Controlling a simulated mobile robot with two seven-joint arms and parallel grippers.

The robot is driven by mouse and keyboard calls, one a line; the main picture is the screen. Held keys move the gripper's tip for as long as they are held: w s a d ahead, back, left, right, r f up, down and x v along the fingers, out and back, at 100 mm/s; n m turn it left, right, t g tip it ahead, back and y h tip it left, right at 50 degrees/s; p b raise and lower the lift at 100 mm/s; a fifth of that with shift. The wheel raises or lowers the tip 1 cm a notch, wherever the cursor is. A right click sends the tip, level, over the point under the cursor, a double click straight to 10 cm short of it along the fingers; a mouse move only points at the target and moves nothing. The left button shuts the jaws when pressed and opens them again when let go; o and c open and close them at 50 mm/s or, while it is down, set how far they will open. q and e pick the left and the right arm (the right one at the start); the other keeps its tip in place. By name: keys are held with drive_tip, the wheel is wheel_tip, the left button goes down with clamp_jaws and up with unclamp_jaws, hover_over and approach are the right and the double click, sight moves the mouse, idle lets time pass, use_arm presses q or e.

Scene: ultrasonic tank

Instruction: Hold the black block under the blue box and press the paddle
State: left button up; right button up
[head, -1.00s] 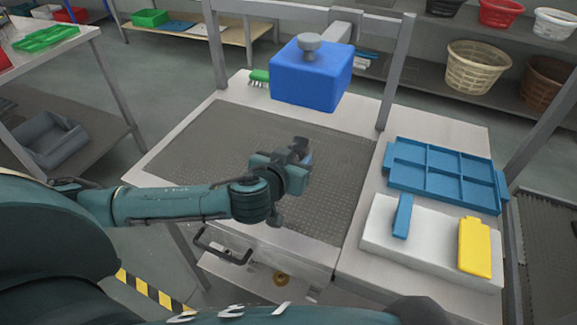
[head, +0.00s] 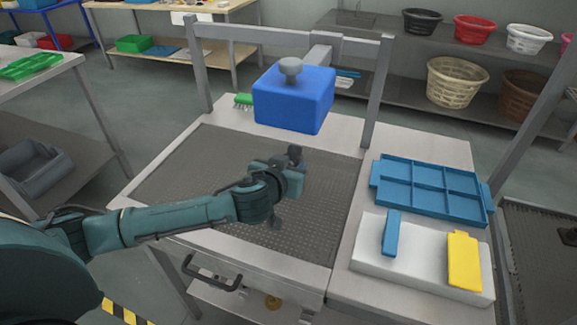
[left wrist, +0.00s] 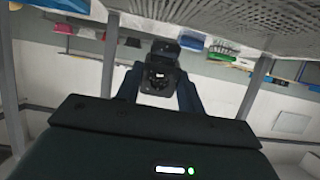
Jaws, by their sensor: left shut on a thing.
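The blue box (head: 294,100), with a grey knob on top, hangs from a metal frame above the grey mesh plate (head: 200,190). My left gripper (head: 296,160) is over the plate, below and in front of the box in the head view. It is shut on the black block (left wrist: 160,75), which shows between the two fingers in the left wrist view. In the head view the block is small and partly hidden by the gripper. A white base (head: 420,265) at right bears a blue paddle (head: 391,233) and a yellow paddle (head: 464,260). My right gripper is not in view.
A blue divided tray (head: 432,187) lies behind the white base. The frame's right post (head: 377,90) stands between the box and the tray side. A green brush (head: 243,100) lies behind the plate. A black handle (head: 210,275) sticks out at the front.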

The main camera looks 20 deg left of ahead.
use_arm(q)
drive_tip(key=shift+r, duration=0.1)
idle(0.4)
drive_tip(key=s+p, duration=0.1)
drive_tip(key=s, duration=0.9)
idle(0.4)
drive_tip(key=s+r, duration=0.4)
drive_tip(key=s, duration=0.1)
drive_tip(key=shift+s+r, duration=0.15)
drive_tip(key=shift+r, duration=0.15)
drive_tip(key=shift+a+f, duration=0.1)
